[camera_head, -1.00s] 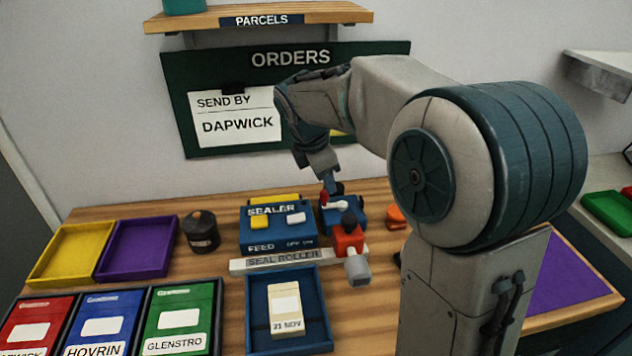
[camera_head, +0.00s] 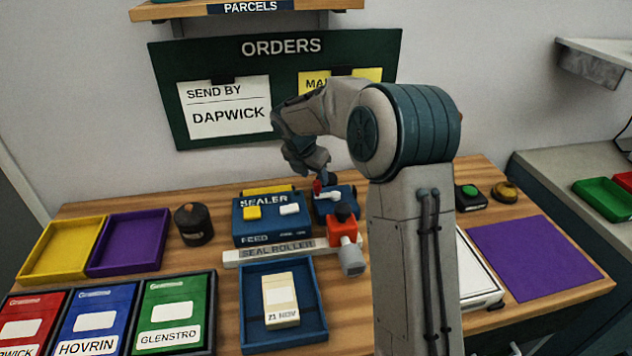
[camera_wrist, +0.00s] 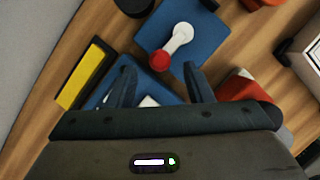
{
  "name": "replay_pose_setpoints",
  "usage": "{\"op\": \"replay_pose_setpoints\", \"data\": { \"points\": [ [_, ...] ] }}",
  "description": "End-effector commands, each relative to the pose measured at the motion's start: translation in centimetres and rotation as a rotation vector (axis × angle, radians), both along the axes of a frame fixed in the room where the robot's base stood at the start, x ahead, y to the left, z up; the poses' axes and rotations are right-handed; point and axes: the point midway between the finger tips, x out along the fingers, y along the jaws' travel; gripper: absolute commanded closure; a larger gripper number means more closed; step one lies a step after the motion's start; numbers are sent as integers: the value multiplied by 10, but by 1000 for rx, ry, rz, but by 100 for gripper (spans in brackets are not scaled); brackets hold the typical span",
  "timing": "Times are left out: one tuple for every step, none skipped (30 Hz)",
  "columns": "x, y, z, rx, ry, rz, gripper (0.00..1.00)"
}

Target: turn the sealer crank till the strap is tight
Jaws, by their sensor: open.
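The sealer (camera_head: 271,229) is a blue box with yellow and white keys on the table. A blue block (camera_head: 345,203) at its right carries the crank, a white arm (camera_wrist: 180,36) with a red knob (camera_wrist: 159,61). In the head view the red knob (camera_head: 318,187) sits just below my gripper (camera_head: 321,178). In the wrist view my gripper (camera_wrist: 160,72) is open, its two fingers apart on either side of the knob's line, with the knob just ahead of the gap. Whether a finger touches the knob I cannot tell.
A red part with a grey cylinder (camera_head: 350,257) stands close at the front right of the sealer. A white seal roller bar (camera_head: 240,259) and a blue tray (camera_head: 257,342) with a dated packet (camera_head: 281,301) lie in front. A dark pot (camera_head: 194,226) stands left.

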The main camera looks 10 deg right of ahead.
Motion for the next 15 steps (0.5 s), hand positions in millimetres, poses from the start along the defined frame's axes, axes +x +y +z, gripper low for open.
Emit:
{"op": "replay_pose_setpoints", "data": {
  "points": [
    [2,-3,-10,0,4,-1,54],
    [3,-4,-14,1,3,-2,54],
    [5,-5,-18,1,2,-1,54],
    [6,-6,-22,0,2,-2,54],
    [6,-7,-25,0,3,-1,54],
    [7,-8,-27,0,1,0,54],
    [8,-8,-29,0,1,0,54],
    [9,-9,-31,1,1,0,54],
    [9,-9,-32,1,1,0,54],
    [9,-9,-33,1,1,0,54],
    [9,-10,-34,1,1,0,54],
    [10,-10,-34,1,1,0,54],
    [10,-10,-34,1,0,-1,54],
    [10,-10,-34,1,0,-1,54],
    [10,-10,-34,0,0,-1,54]
  ]
}}
